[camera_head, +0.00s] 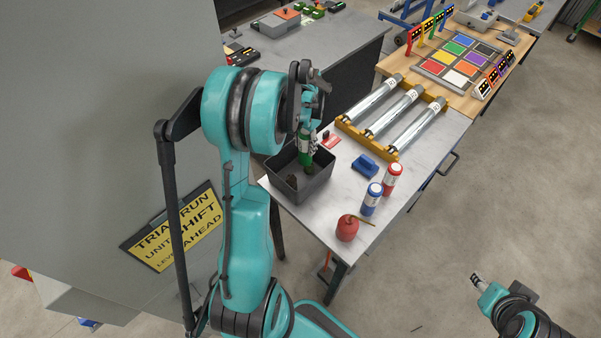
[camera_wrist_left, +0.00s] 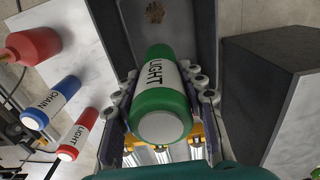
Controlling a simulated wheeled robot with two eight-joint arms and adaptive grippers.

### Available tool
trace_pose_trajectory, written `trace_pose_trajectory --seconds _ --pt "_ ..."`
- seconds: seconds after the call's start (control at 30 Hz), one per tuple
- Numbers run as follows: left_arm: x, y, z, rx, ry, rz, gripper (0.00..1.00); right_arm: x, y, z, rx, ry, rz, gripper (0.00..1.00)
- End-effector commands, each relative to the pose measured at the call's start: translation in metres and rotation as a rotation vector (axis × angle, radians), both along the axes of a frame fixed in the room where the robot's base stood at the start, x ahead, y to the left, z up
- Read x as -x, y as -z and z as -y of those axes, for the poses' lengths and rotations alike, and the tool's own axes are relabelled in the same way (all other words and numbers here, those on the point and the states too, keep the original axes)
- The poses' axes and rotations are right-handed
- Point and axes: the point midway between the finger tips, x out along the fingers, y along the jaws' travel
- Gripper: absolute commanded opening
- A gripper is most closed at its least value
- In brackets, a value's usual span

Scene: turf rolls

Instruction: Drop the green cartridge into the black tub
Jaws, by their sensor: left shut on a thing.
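The green cartridge (camera_head: 305,150) has a white band and hangs upright over the black tub (camera_head: 318,187) on the grey table. My left gripper (camera_head: 309,135) is shut on it. In the left wrist view, the cartridge (camera_wrist_left: 158,105) reads "LIGHT" and sits between the finger pads of the gripper (camera_wrist_left: 164,92). The tub (camera_wrist_left: 202,28) lies beyond it there, with a brownish patch inside. In the head view, the cartridge's lower end overlaps the tub's opening; its exact depth is unclear. My right gripper (camera_head: 479,283) is at the lower right, away from the table; its jaws are too small to judge.
Blue (camera_head: 371,198) and red (camera_head: 391,179) canisters, a red round object (camera_head: 347,228) and a blue block (camera_head: 365,165) stand right of the tub. A yellow rack (camera_head: 420,123) with silver tubes lies behind. A sign (camera_head: 180,225) hangs at the left.

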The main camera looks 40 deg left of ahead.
Motion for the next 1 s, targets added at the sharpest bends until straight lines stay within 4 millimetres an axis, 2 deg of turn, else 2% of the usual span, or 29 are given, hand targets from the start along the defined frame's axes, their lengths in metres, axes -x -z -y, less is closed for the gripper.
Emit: trace_pose_trajectory --seconds 0.07,0.1,0.2,0.57,0.67,1.0 --pt "0.0 -0.001 0.0 0.0 0.0 0.0 0.0 0.0 -0.001 0.0 0.0 0.0 0.0 0.4" --pt "0.0 -0.001 0.0 0.0 0.0 0.0 0.43 0.0 -0.001 0.0 0.0 0.0 0.0 0.4" --pt "0.0 -0.001 0.0 0.0 0.0 0.0 0.64 0.0 -0.001 0.0 0.0 0.0 0.0 0.4" --pt "0.0 -0.005 0.0 0.0 0.0 0.0 0.64 0.0 -0.001 0.0 0.0 0.0 0.0 0.4" --pt "0.0 -0.018 0.0 0.0 0.0 0.0 0.64 0.0 -0.001 0.0 0.0 0.0 0.0 0.4" --pt "0.0 -0.09 0.0 0.0 0.0 0.0 0.64 0.0 -0.001 0.0 0.0 0.0 0.0 0.4"
